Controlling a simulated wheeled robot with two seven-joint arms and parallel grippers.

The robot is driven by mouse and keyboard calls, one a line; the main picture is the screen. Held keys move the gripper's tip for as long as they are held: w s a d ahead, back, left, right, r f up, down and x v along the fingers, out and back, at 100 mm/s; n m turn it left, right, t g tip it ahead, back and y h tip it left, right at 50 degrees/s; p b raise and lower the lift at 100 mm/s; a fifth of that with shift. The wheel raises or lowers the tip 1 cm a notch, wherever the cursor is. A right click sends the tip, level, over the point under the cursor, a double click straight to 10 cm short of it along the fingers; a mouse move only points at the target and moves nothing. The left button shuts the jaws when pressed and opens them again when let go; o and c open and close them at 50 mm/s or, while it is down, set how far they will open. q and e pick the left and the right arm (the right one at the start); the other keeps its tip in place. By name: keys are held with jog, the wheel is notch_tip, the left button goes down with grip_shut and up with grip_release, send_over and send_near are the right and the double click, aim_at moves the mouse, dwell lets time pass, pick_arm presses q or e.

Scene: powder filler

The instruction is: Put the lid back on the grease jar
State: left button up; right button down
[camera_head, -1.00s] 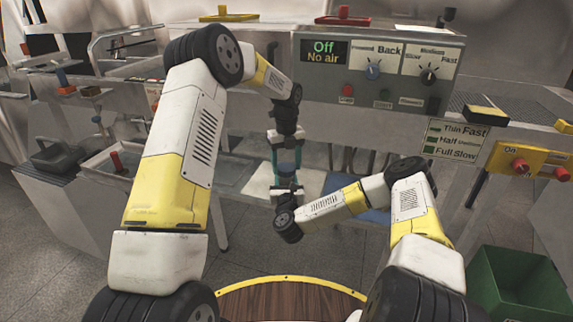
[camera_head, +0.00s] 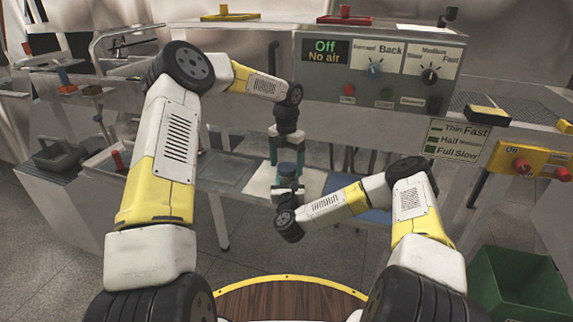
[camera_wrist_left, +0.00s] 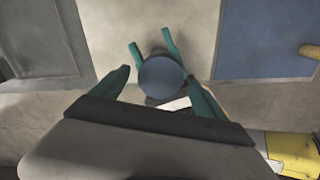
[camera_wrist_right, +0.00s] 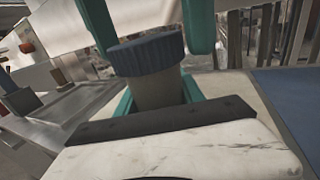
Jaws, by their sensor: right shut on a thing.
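The grease jar (camera_wrist_right: 155,93) is a grey-beige cylinder. Its blue ribbed lid (camera_wrist_right: 148,53) sits on top of it; how tightly it is seated cannot be told. The lid shows from above as a blue disc in the left wrist view (camera_wrist_left: 161,78). My right gripper (camera_wrist_right: 158,95) is shut on the jar's body from the side and holds it upright. My left gripper (camera_head: 287,150) points down over the jar. Its teal fingers stand wide apart on either side of the lid, clear of it, with tips slightly above it in the right wrist view.
A pale mat (camera_wrist_left: 115,28) and a blue mat (camera_wrist_left: 262,40) lie on the low surface below. The filler's control panel (camera_head: 375,75) rises behind my grippers. A grey tray (camera_head: 105,160) stands to the left, and a green bin (camera_head: 520,280) stands at the lower right.

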pick_arm(q)
jog(key=shift+r, duration=2.25)
jog(key=shift+c, duration=0.3)
